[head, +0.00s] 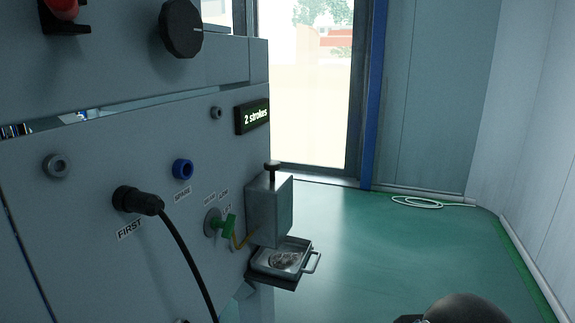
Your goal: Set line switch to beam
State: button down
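No label reading "line" or "beam" is legible in the head view, so I cannot tell which control is the line switch. A round black knob (181,28) sits on the upper panel, with a light mark on its right side. A green handle (224,227) sits on a round grey base on the lower panel, with small labels above it that are too small to read surely. A dark rounded part at the bottom right edge looks like my own arm. My gripper's fingers are not in view.
A black plug (138,201) with a hanging cable is in the socket marked FIRST. A blue ring socket (183,169) is marked SPARE. A grey dispenser box (269,209) stands above a metal tray (311,262). Green floor at right is mostly clear.

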aim_at(228, 226)
jog(key=u, duration=1.35)
jog(key=k, duration=1)
jog(key=z, duration=0.5)
